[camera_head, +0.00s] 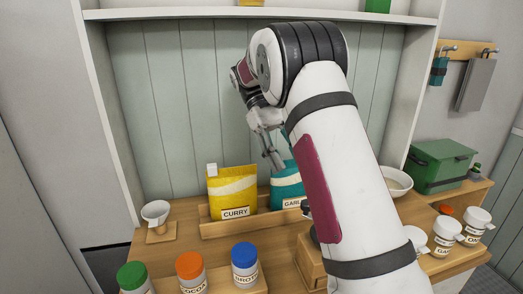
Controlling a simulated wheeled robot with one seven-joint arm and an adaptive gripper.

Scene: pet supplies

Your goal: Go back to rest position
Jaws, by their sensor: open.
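My arm reaches from the lower right up over the wooden counter, and my gripper (271,148) hangs from its far end, pointing down. The gripper is open. Its fingertips are close to the top of a teal bag (286,187) with a label partly reading "GARL", standing in a wooden rack (212,229). I cannot tell whether the fingers touch the bag. My forearm hides the right side of that bag. A yellow bag (232,188) labelled "CURRY" stands upright in the rack to its left.
Jars with green (132,276), orange (189,265) and blue (244,255) lids stand at the front. A white cup (156,212) is at left. At right are a bowl (397,181), a green box (439,166) and white-lidded jars (447,228). A shelf (180,14) spans above.

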